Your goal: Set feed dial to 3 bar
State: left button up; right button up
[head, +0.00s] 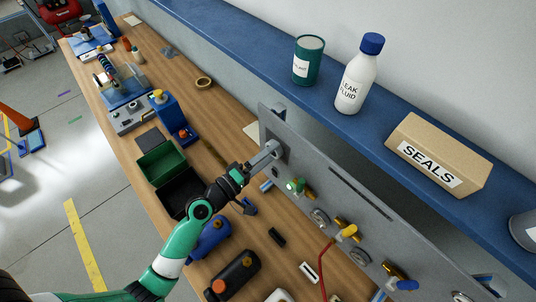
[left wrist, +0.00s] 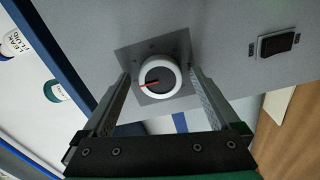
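The feed dial (left wrist: 159,79) is a round knob with a white rim, a dark face and a red pointer, on a square plate (left wrist: 172,48) of the grey panel. In the left wrist view the red pointer points left and slightly down. I cannot read a scale. My left gripper (left wrist: 160,82) is open, one finger on each side of the dial, with a small gap visible on both sides. In the head view my left gripper (head: 272,149) reaches the upper left end of the panel (head: 352,204) and hides the dial. My right gripper is not in view.
A black rocker switch (left wrist: 276,44) sits right of the dial in the wrist view. Several valves with green, yellow and blue handles line the panel; the yellow one (head: 347,232) is near a red hose. A blue shelf (head: 262,52) with a bottle (head: 357,78) and box (head: 437,153) overhangs behind.

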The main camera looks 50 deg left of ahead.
pick_arm(q)
jog(key=s+b, duration=0.3)
jog(key=s, duration=0.8)
jog(key=shift+s, duration=0.3)
